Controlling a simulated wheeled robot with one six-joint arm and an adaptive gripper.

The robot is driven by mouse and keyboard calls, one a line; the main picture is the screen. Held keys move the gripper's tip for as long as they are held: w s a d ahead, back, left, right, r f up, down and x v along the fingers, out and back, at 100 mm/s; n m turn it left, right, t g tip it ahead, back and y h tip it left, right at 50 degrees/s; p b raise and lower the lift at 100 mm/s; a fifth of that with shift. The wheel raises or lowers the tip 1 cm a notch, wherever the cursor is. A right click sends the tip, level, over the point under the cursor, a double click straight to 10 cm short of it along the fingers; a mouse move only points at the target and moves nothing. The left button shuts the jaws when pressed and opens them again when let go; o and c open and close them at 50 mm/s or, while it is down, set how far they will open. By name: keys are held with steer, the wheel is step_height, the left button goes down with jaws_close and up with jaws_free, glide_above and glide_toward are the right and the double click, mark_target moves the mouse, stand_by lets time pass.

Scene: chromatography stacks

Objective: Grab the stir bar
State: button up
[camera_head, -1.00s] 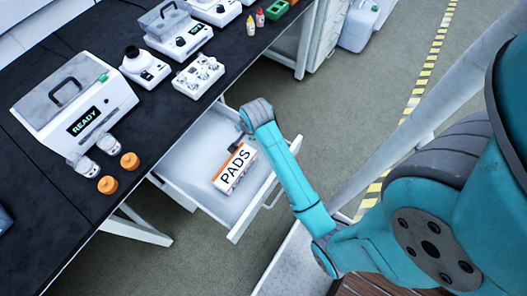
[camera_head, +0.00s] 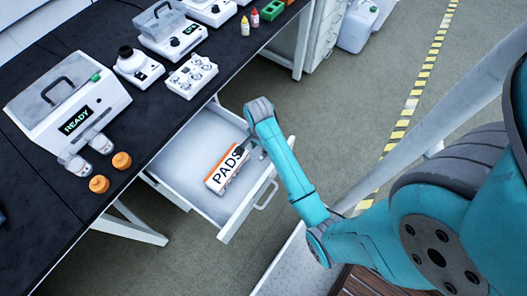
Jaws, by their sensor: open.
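An open white drawer (camera_head: 192,187) hangs out below the dark bench. A white and orange box marked PADS (camera_head: 227,169) lies in it. My arm reaches over the drawer, and my gripper (camera_head: 241,151) points down by the far right end of the box. The gripper is small, dark and partly hidden by my wrist; it is open. I cannot make out a stir bar in this view; the drawer floor under my wrist is partly hidden.
The drawer's front wall and handle (camera_head: 266,196) stand right of the box. On the bench (camera_head: 62,191) are a READY device (camera_head: 68,105), two orange-capped items (camera_head: 121,160), a tray of vials (camera_head: 191,76) and small bottles.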

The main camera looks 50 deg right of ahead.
steer(key=shift+s+d+f, duration=0.15)
steer(key=shift+f, duration=0.85)
steer(key=shift+s+d+f, duration=0.15)
steer(key=shift+d+f, duration=0.05)
steer(key=shift+f, duration=0.75)
steer(key=shift+s+d+f, duration=0.15)
steer(key=shift+f, duration=0.85)
jaws_close()
